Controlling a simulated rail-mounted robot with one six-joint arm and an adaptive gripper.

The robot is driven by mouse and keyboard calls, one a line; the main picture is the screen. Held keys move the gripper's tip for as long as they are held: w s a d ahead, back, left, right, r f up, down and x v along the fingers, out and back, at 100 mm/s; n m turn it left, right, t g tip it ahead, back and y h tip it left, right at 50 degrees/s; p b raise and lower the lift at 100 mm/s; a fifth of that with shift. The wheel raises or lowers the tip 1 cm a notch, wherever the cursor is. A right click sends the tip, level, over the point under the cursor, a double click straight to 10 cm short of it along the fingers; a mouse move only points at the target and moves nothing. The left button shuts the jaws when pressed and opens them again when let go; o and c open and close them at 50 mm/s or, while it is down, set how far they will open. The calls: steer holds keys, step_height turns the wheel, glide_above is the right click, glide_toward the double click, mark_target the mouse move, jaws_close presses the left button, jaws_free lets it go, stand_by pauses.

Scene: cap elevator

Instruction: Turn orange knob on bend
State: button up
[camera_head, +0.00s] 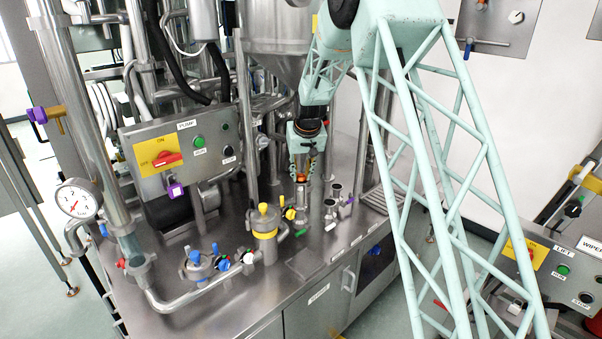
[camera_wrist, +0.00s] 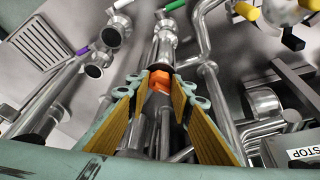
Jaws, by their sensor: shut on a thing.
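The orange knob (camera_wrist: 160,82) sits between the tips of my gripper's two yellow-padded fingers in the wrist view. My gripper (camera_wrist: 160,90) is shut on it, with the fingers on either side. In the head view, my gripper (camera_head: 302,172) points down at the metal pipework on the steel bench, and a bit of the orange knob (camera_head: 300,181) shows at its tips. The bend under the knob is mostly hidden there.
Open pipe ends (camera_head: 332,208) stand close to the right of my gripper. A yellow-banded canister (camera_head: 265,235) and a yellow knob (camera_head: 290,213) stand to its left. The PUMP control box (camera_head: 180,155) is farther left, and a steel hopper (camera_head: 277,40) hangs behind.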

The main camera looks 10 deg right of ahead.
mark_target(301, 174)
steer(key=shift+d+n+y, duration=0.1)
steer(key=shift+n+y, duration=0.3)
steer(key=shift+n, duration=0.5)
steer(key=o, duration=0.8)
steer(key=shift+o, duration=0.2)
steer(key=shift+r, duration=0.15)
steer(key=shift+v, duration=2)
steer(key=s+d, duration=0.1)
steer(key=s, duration=1.1)
steer(key=shift+d+r, duration=0.3)
steer(key=shift+d, duration=0.1)
steer(key=shift+s+r, duration=0.1)
steer(key=shift+s, duration=0.05)
